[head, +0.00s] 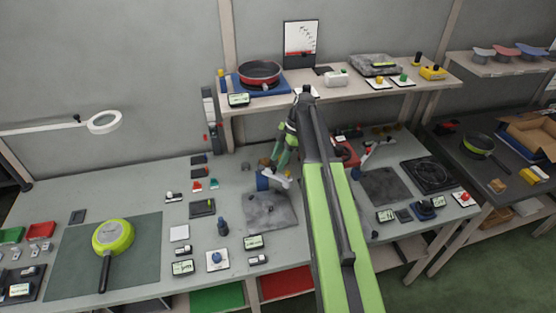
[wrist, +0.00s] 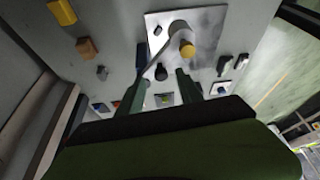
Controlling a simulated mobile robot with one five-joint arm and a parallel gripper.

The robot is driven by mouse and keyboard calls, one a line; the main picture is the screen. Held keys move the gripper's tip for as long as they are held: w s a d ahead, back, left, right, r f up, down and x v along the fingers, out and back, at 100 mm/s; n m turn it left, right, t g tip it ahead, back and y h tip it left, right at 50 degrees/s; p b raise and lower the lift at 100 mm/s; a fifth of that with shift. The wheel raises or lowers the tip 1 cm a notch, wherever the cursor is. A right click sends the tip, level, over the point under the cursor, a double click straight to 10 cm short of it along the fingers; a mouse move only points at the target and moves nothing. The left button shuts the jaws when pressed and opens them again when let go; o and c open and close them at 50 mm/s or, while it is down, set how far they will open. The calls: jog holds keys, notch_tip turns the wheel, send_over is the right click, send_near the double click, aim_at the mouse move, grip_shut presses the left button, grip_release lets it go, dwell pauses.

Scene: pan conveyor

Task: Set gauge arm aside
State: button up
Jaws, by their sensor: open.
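The gauge arm (head: 281,178) is a pale bar by a blue upright (head: 262,182) at the back of a grey plate (head: 271,211) in the head view. In the wrist view the gauge arm (wrist: 158,59) looks like a thin grey bar. It slants down and left from a round grey post, beside a yellow knob (wrist: 187,49). My gripper (head: 283,160) hangs just above the gauge arm in the head view. In the wrist view my gripper (wrist: 160,78) is open, with the bar's lower end near the left finger. I cannot tell if they touch.
A shelf (head: 330,98) with a red pan (head: 260,73) stands behind my arm. A green pan (head: 113,237) lies on a dark mat (head: 66,262) at the left. Small blocks and labels surround the grey plate. Bare bench shows between the mat and these small parts.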

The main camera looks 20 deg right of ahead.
jog(key=p+v, duration=0.3)
jog(key=v, duration=0.2)
jog(key=shift+c, duration=0.9)
jog(key=s+a+f+m+b, duration=0.1)
jog(key=s+a+m, duration=0.1)
jog(key=a, duration=0.1)
jog(key=s+a+f+m+h+b, duration=0.1)
jog(key=s+a+f+m, duration=0.1)
jog(key=a, duration=0.1)
jog(key=s+a+f+m+b, duration=0.1)
jog(key=s+a+m, duration=0.2)
jog(key=shift+a+f+g+h, duration=0.25)
jog(key=shift+f+g+h, duration=0.05)
jog(key=shift+f+h, duration=0.1)
grip_shut()
jog(key=s+a+f+m+h+b, duration=0.2)
jog(key=s+a+f+m+b, duration=0.1)
jog(key=s+a+m, duration=0.4)
jog(key=s+m, duration=0.1)
jog(key=m, duration=0.2)
jog(key=shift+a+f+m+h, duration=0.25)
jog(key=shift+a+m+h, duration=0.05)
